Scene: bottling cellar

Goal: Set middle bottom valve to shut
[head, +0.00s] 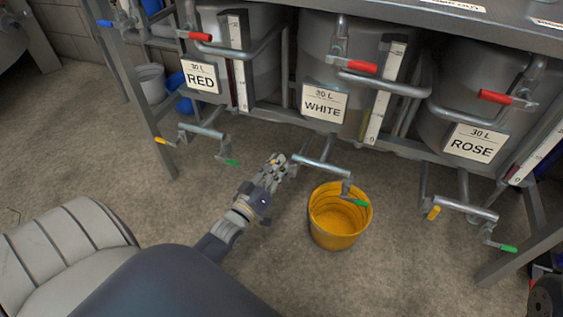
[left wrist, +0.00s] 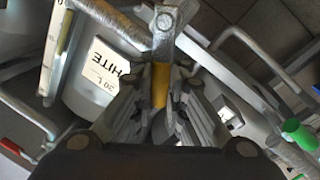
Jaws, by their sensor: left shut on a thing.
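The middle tank (head: 327,62) carries the label WHITE (head: 323,103). Its bottom pipe (head: 322,166) runs under it, with a yellow valve handle at the left end and a green handle (head: 354,201) at the right end. My left gripper (head: 277,162) is at the left end of this pipe and shut on the yellow handle. In the left wrist view the yellow handle (left wrist: 160,84) lies between the two fingers (left wrist: 160,100), below a grey metal valve fitting (left wrist: 165,22). The fingers hide most of the handle in the head view, so its exact angle is unclear. My right gripper is not in view.
A yellow bucket (head: 336,238) stands on the floor under the green handle, close to my left gripper's right. The RED tank (head: 236,40) and ROSE tank (head: 455,90) flank the middle one, with similar pipes and handles.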

